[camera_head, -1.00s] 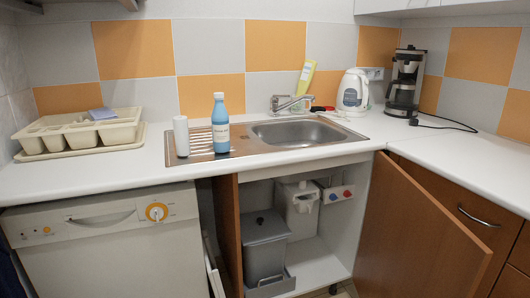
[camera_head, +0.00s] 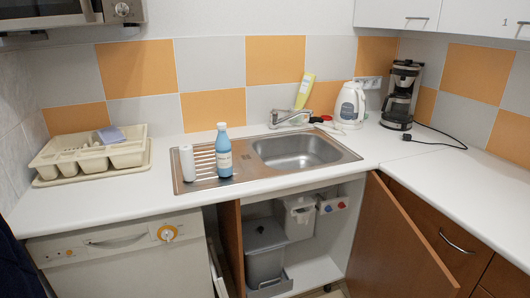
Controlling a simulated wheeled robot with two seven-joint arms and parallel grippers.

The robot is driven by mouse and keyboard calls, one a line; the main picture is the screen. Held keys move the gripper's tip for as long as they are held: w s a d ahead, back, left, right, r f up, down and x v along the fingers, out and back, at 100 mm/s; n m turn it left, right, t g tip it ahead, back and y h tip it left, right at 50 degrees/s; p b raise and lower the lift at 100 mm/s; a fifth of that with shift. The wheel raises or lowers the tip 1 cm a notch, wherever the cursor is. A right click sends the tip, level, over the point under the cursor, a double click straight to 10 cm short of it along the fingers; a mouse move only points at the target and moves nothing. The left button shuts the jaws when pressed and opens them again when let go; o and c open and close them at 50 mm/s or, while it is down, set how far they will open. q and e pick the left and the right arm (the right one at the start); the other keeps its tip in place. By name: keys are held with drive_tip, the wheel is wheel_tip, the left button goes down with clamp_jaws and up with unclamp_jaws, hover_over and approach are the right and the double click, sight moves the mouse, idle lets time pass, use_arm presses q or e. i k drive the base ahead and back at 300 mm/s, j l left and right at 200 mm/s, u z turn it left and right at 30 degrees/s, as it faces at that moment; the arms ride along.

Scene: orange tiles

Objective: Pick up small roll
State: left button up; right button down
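A small white roll (camera_head: 187,163) stands upright on the ribbed drainboard at the left of the metal sink. A blue bottle (camera_head: 223,151) with a white label stands close to its right, with a narrow gap between them. Neither of my grippers shows in the head view, so I cannot see whether they are open or shut.
The metal sink (camera_head: 345,156) is set in the white counter (camera_head: 110,191). A cream cutlery tray (camera_head: 46,160) stands at the left. A kettle (camera_head: 349,105) and coffee maker (camera_head: 400,95) stand at the back right. A cabinet door (camera_head: 396,245) stands open below the sink.

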sight(187, 151)
drive_tip(key=k, duration=0.65)
drive_tip(key=u, duration=2.65)
drive_tip(key=l, duration=1.2)
drive_tip(key=i+l, duration=0.15)
drive_tip(key=l, duration=2.3)
drive_tip(key=i, duration=0.05)
